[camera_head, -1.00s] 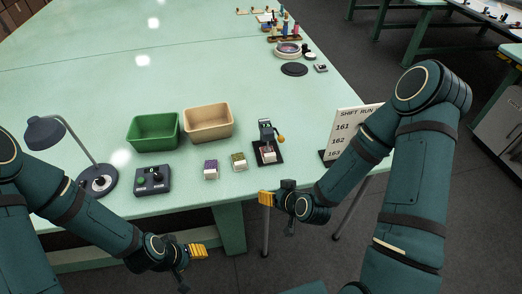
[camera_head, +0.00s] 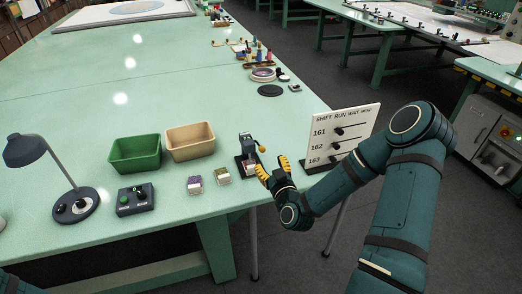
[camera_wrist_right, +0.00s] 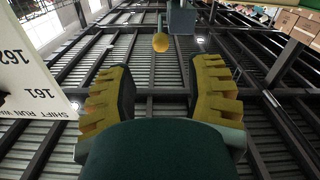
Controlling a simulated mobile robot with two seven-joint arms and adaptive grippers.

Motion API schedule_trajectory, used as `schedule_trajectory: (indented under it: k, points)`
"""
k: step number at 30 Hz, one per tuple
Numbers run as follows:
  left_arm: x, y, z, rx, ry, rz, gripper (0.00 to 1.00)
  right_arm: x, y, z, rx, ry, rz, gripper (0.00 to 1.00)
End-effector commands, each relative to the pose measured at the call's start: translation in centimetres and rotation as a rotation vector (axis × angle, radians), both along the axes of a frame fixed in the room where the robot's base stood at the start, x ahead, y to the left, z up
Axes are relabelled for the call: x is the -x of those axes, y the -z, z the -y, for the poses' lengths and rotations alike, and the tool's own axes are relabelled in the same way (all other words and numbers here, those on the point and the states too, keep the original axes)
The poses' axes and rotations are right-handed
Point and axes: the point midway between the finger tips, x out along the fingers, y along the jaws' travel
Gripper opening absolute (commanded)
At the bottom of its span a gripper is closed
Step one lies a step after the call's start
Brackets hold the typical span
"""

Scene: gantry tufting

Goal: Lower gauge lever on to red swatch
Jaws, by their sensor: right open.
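The gauge (camera_head: 246,145) stands on a dark base near the table's front edge. Its lever ends in an orange-yellow knob (camera_head: 262,149), which looks raised to the gauge's right side. A small pale block with a reddish tint (camera_head: 251,161) sits under the gauge head; its colour is hard to tell. My right gripper (camera_head: 273,169) is open and empty, just in front of the knob and apart from it. In the right wrist view the knob (camera_wrist_right: 160,42) shows beyond and between the two yellow fingers (camera_wrist_right: 162,78), beside the gauge body (camera_wrist_right: 181,20). My left gripper is out of view.
A purple swatch block (camera_head: 194,184) and a yellow-green one (camera_head: 222,175) lie left of the gauge. Green (camera_head: 135,153) and tan (camera_head: 190,141) bins stand behind. A shift board (camera_head: 343,130) stands close to the right of my right gripper.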

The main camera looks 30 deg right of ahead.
Motion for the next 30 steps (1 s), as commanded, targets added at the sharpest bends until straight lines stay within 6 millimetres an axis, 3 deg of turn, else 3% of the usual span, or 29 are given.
schedule_trajectory:
  k: [6,12,18,27,30]
  points:
    - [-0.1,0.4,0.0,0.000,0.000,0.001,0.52,-4.3,0.1,1.0,-0.002,0.000,0.001,0.52]
    - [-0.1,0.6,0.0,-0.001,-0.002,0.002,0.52,-7.0,0.1,1.6,-0.002,0.000,0.000,0.52]
    - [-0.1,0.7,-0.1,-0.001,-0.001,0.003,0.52,-8.2,0.1,1.9,-0.001,-0.001,-0.001,0.52]
    - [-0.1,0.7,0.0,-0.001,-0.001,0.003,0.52,-8.3,0.0,1.9,-0.001,-0.001,-0.002,0.51]
    - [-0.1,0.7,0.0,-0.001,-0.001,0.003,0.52,-8.2,0.0,1.9,-0.001,-0.001,-0.002,0.16]
